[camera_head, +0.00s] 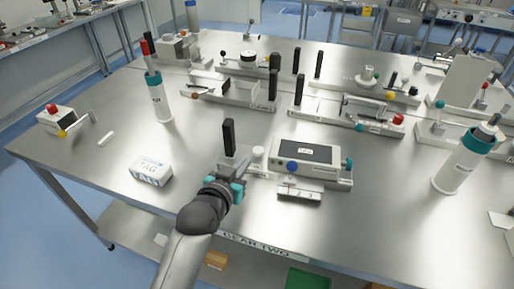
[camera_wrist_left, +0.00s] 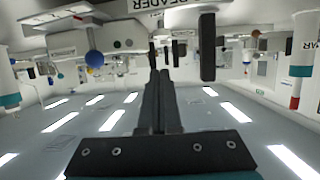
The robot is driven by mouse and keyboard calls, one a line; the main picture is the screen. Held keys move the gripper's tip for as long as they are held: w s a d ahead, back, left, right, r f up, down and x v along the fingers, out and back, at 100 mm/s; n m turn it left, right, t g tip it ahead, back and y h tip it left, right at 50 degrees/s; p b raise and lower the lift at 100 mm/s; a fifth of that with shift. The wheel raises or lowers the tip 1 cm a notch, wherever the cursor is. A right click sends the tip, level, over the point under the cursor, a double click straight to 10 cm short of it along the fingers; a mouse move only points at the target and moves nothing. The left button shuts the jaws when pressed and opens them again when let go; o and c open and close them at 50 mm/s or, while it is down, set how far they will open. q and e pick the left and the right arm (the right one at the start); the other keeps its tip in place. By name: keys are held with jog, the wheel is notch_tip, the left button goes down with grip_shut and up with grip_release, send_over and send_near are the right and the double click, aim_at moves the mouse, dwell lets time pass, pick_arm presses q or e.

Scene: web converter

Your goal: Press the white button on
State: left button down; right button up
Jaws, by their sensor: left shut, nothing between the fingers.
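The white button (camera_head: 258,152) is a small round white cap. It sits on the near device between a black upright post (camera_head: 228,137) and a white box with a dark panel (camera_head: 305,152). My left gripper (camera_head: 243,168) is shut and empty. In the head view its fingertips appear just in front of and slightly left of the button; I cannot tell whether they touch it. In the left wrist view the closed fingers (camera_wrist_left: 155,75) point towards the device, with the black post (camera_wrist_left: 207,47) on the right. The button is not clearly visible there. My right gripper is not in view.
A blue knob (camera_head: 292,167) and a teal knob (camera_head: 349,163) stick out of the box. A white carton (camera_head: 151,171) lies to the left. White bottles (camera_head: 158,98) and (camera_head: 462,165) stand on both sides. Several devices fill the back. Bare metal tabletop (camera_head: 110,170) shows at the left.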

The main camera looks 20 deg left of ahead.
pick_arm(q)
jog(key=shift+w+a+r+t, duration=0.15)
jog(key=shift+w+r+t, duration=0.25)
jog(key=shift+w+r, duration=0.3)
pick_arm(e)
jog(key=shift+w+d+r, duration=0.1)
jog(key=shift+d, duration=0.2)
pick_arm(q)
jog(key=shift+s, duration=0.1)
jog(key=b, duration=0.2)
send_over(258, 151)
jog(key=s, duration=0.2)
notch_tip(258, 151, down, 2)
jog(key=shift+w+f, duration=0.15)
jog(key=shift+f, duration=0.05)
notch_tip(258, 151, down, 3)
jog(key=shift+r, duration=0.1)
jog(key=shift+f+b, duration=0.3)
jog(key=shift+f, duration=0.3)
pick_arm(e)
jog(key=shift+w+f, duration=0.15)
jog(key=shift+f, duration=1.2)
